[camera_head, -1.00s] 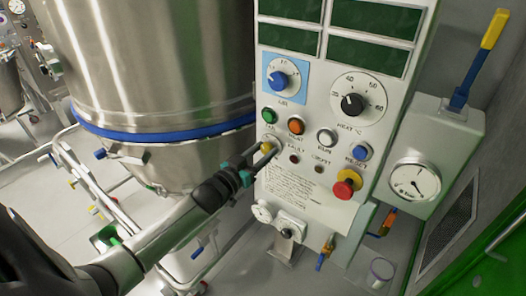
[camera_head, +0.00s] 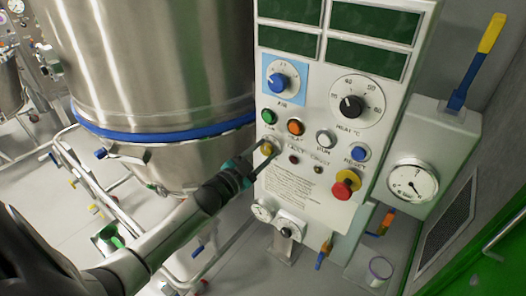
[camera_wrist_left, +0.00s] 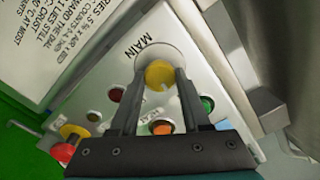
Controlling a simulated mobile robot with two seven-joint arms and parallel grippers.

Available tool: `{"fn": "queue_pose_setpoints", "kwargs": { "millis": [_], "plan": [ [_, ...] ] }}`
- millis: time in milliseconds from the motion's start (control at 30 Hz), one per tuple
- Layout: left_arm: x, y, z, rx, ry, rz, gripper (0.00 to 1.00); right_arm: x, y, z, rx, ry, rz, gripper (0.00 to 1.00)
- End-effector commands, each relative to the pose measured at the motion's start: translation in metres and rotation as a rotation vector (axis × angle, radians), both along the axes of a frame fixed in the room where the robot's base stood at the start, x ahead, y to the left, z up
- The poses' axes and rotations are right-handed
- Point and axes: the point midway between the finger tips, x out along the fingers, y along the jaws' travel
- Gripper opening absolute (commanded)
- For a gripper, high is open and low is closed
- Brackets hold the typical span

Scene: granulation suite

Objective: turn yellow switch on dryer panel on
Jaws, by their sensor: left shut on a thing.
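The dryer panel (camera_head: 300,195) is a white upright face with buttons and dials. Its yellow switch (camera_head: 266,149) sits at the lower left of the button rows, below the green button. In the left wrist view the yellow switch (camera_wrist_left: 160,75) is a round knob on a pale disc marked MAIN. My left gripper (camera_head: 258,150) reaches the panel from the left. Its fingers (camera_wrist_left: 159,80) stand on both sides of the yellow knob and are shut on it, hiding part of its sides. My right gripper is not in view.
A green button (camera_head: 268,116), an orange button (camera_head: 295,127) and small dark lamps are close to the fingers. A red emergency button (camera_head: 345,184) on yellow is at the lower right. A large steel vessel (camera_head: 150,70) stands left of the panel, close to my left arm.

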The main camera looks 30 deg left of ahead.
Motion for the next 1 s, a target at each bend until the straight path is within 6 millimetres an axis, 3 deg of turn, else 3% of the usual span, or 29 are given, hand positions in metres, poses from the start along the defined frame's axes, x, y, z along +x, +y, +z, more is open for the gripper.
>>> {"fn": "queue_pose_setpoints", "kwargs": {
  "millis": [500,1000],
  "plan": [
    [-0.0001,-0.0009,-0.0008,0.342,-0.028,-0.001,0.0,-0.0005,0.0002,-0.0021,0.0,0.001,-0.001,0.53],
    [-0.0001,-0.001,-0.0006,0.412,-0.033,-0.001,0.0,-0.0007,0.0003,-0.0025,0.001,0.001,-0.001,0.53]
  ]
}}
